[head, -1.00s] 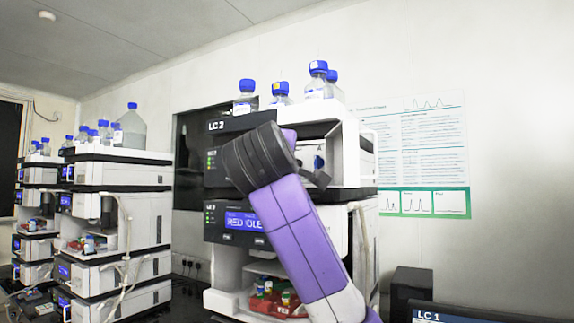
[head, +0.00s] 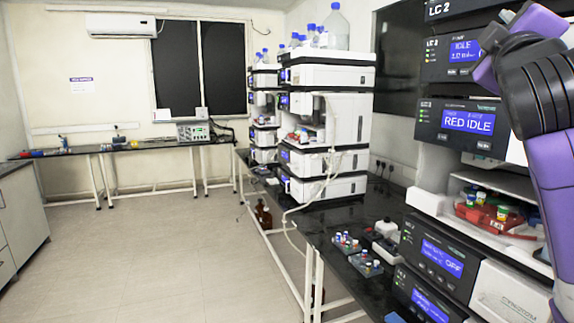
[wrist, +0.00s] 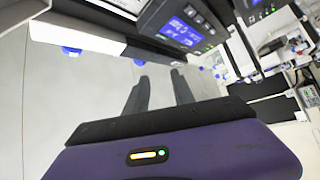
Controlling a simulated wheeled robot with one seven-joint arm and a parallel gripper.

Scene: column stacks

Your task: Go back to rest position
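My arm, purple with a black ribbed joint, stands at the right edge of the head view, in front of the LC 2 stack (head: 440,120).
A second instrument stack (head: 325,130) with bottles on top stands on the dark bench (head: 325,235). Vial racks (head: 347,242) sit on that bench. A far bench (head: 160,147) runs along the back wall. The tiled floor (head: 170,250) is clear at left centre.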

